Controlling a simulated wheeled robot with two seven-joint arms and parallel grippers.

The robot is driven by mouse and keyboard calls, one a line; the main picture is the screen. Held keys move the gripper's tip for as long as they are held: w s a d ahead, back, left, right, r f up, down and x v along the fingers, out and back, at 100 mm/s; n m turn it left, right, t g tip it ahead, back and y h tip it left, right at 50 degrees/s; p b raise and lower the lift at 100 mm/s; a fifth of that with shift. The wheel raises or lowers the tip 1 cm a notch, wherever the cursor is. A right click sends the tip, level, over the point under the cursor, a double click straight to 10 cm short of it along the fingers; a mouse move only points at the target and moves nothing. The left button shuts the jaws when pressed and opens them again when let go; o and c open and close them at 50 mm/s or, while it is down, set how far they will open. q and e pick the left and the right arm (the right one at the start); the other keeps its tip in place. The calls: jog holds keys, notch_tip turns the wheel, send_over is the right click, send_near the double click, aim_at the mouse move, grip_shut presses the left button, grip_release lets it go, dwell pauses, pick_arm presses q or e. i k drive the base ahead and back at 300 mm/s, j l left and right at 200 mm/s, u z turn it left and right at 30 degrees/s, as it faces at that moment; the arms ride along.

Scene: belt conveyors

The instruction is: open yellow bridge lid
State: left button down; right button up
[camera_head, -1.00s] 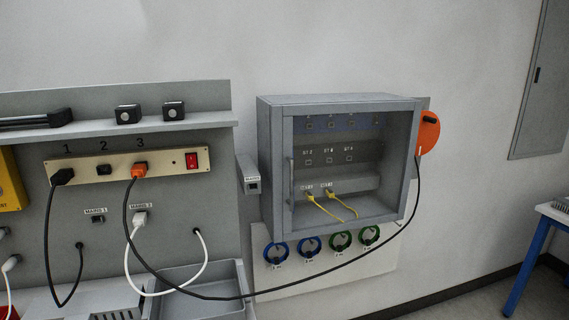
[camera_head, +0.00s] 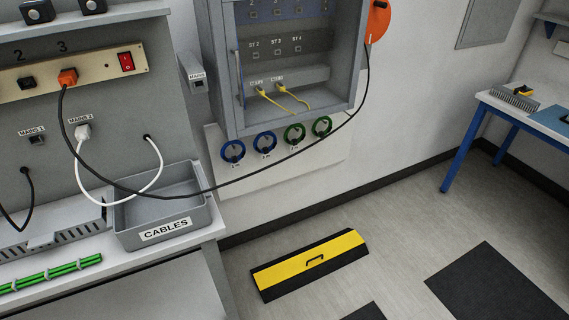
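The yellow bridge lid (camera_head: 290,269) lies on the floor at the lower middle of the head view, against a black-edged base (camera_head: 358,249). It is a long strip, slightly slanted, and looks closed and flat.
A grey bench with a CABLES bin (camera_head: 208,215) stands at the left. A black cable (camera_head: 291,155) hangs across to an orange reel (camera_head: 378,20). A blue-legged table (camera_head: 483,98) is at the right. Dark mats (camera_head: 497,283) lie on otherwise open floor.

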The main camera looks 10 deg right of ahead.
aim_at(277, 273)
jog(key=i+l+z, duration=0.1)
jog(key=i, duration=0.35)
jog(key=i+l+z, duration=0.15)
jog(key=i, duration=0.25)
jog(key=z, duration=1.45)
